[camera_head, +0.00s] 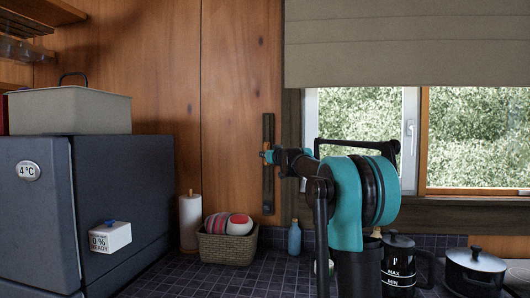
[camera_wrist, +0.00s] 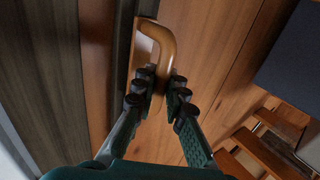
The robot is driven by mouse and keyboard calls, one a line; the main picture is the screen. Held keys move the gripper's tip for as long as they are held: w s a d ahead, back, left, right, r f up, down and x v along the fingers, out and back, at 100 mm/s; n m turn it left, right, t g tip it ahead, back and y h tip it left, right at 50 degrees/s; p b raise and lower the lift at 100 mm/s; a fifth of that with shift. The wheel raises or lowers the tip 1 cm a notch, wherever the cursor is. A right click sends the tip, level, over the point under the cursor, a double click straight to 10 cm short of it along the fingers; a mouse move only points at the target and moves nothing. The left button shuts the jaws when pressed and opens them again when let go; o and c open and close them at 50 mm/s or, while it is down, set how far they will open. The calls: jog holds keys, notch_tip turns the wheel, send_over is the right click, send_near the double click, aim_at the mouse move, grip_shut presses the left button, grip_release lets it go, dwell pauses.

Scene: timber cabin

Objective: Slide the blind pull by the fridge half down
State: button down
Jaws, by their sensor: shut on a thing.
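The blind pull (camera_wrist: 159,38) is a curved, tan wooden-looking handle in the wrist view. My gripper (camera_wrist: 160,78) has a finger on each side of its lower leg and is shut on it. In the head view my gripper (camera_head: 266,156) reaches left to a dark vertical rail (camera_head: 268,190) on the wood wall, around the middle of its height; the pull is hard to make out there. The fabric blind (camera_head: 400,45) covers the upper part of the window, and its lower edge hangs level. The grey fridge (camera_head: 120,205) stands at the left.
Below the rail, a woven basket (camera_head: 228,248) with bowls, a paper roll (camera_head: 190,222) and a blue bottle (camera_head: 294,238) stand on the tiled counter (camera_head: 230,280). A black kettle (camera_head: 398,268) and a lidded pot (camera_head: 474,268) are at the right. A box (camera_head: 70,110) sits on the fridge.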

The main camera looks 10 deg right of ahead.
jog(key=c, duration=1.6)
grip_release()
jog(key=shift+o, duration=0.2)
jog(key=shift+s, duration=0.1)
jog(key=v, duration=1.1)
jog(key=shift+s, duration=0.35)
jog(key=shift+d, duration=0.15)
